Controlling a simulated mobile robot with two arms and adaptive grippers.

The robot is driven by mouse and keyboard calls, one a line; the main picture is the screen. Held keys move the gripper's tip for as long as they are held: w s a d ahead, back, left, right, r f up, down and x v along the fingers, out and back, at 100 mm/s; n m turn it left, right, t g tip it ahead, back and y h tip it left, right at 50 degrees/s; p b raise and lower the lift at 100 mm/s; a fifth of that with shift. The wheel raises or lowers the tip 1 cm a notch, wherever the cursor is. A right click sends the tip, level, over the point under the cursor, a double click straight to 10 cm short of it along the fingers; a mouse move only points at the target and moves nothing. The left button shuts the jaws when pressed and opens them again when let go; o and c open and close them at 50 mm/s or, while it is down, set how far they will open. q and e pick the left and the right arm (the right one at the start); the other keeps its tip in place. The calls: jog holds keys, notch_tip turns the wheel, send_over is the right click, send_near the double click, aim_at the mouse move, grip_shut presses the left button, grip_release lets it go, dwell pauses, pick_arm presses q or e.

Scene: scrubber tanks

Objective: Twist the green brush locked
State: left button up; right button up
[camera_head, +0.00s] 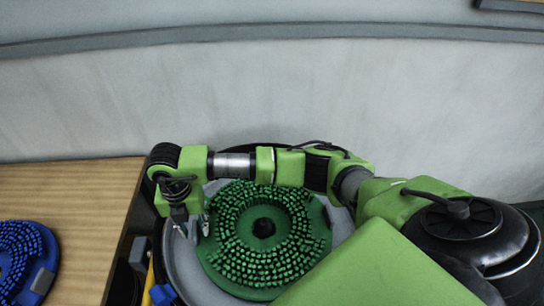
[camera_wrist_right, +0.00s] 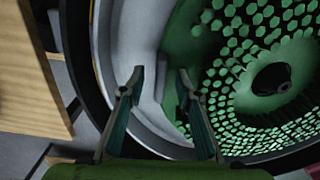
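The green brush (camera_head: 318,246), a round disc with rings of green bristles and a dark centre hole, lies bristles up inside the round grey tank (camera_head: 188,262). It also fills the right of the right wrist view (camera_wrist_right: 222,62). My right gripper (camera_head: 192,226) points down at the brush's left edge. In the wrist view its two fingers (camera_wrist_right: 160,74) stand apart, with the grey tank surface and a strip of the brush's green rim behind the gap. I cannot tell whether a finger touches the brush. My left gripper is not in view.
A wooden table (camera_head: 75,195) stands at the left with a blue brush (camera_head: 22,250) on it. The tank's dark outer rim (camera_wrist_right: 78,60) runs close to the gripper. A pale wall (camera_head: 270,90) is behind. My right arm crosses above the tank's far side.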

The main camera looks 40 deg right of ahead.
grip_shut()
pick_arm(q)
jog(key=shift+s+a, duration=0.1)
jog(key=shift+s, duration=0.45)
pick_arm(e)
jog(key=shift+r, duration=0.15)
jog(key=shift+w+d, duration=0.1)
jog(key=shift+w, duration=0.05)
jog(key=shift+w+d+m+b, duration=0.35)
jog(key=shift+w+d+m, duration=0.4)
jog(key=shift+w, duration=0.25)
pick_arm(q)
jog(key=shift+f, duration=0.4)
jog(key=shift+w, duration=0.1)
pick_arm(e)
jog(key=shift+w+d+m, duration=0.1)
jog(key=shift+w+m, duration=0.1)
jog(key=shift+m, duration=0.05)
jog(key=shift+w+d+m+b, duration=0.3)
jog(key=shift+w+d+m, duration=0.4)
jog(key=shift+w+d, duration=0.2)
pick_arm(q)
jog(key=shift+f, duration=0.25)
